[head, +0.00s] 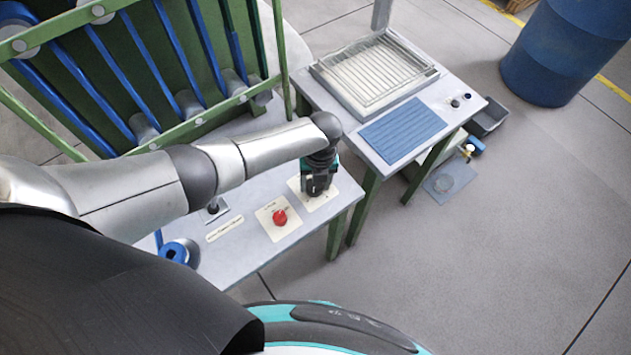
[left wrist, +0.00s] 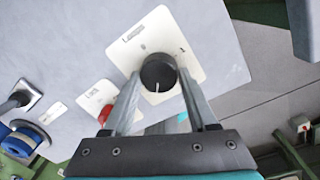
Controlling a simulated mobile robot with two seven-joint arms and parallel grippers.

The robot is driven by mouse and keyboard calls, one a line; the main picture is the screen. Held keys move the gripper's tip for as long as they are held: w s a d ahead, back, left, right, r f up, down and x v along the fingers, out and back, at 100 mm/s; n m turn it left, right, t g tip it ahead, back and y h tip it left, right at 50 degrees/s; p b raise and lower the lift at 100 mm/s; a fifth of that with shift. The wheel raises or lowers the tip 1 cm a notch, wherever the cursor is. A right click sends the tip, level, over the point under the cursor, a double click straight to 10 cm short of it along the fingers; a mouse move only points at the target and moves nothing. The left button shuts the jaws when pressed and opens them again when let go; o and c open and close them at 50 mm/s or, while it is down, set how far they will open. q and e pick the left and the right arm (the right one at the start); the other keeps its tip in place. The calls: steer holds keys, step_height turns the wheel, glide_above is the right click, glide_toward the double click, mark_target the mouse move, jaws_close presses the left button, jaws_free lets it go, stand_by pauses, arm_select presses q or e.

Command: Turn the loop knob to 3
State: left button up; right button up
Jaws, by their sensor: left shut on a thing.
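The black round knob (left wrist: 158,70) sits on a cream plate (left wrist: 190,62) with small print in the left wrist view. I take it for the loop knob; its label is too small to read surely. Its white pointer line faces the lower edge of that view. My left gripper (head: 318,188) reaches down over the plate (head: 329,191) at the table's right end, and its two fingers are shut on the knob's sides. My right gripper is in neither view.
A red knob (head: 280,217) on its own plate is close beside. A small lever (head: 212,207) and a blue ring (head: 174,252) are farther left. The green rack (head: 140,75) stands behind. A second table (head: 430,130) with a blue mat (head: 402,130) is to the right.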

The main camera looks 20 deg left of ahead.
mark_target(319, 187)
arm_select(q)
steer(key=shift+s+a+m, duration=0.1)
steer(key=shift+m, duration=1.8)
steer(key=o, duration=1.4)
steer(key=shift+c, duration=0.2)
steer(key=shift+r, duration=0.6)
step_height(319, 187, up, 14)
steer(key=d+p, duration=0.1)
steer(key=p, duration=0.2)
